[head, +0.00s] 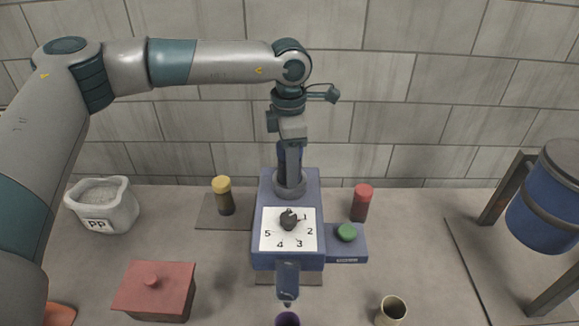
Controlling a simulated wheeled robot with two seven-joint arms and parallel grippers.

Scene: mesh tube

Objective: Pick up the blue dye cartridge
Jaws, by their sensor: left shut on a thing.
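My left gripper (289,170) comes down from above onto the grey collar (290,188) at the back of the blue machine (262,258). Its jaws are shut, and a little dark blue of the blue dye cartridge (290,152) shows between the fingers. The fingers and the collar hide most of the cartridge, so I cannot tell how far it sits inside the collar. A yellow-capped cartridge (224,200) stands left of the machine and a red one (361,203) stands right of it. My right gripper is out of view.
The machine has a numbered dial (289,219), a green button (346,232) and a blue spout (287,281) in front. A red-lidded box (153,290), a PP sack (101,206), a beige cup (391,309) and a blue drum (545,205) stand around it.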

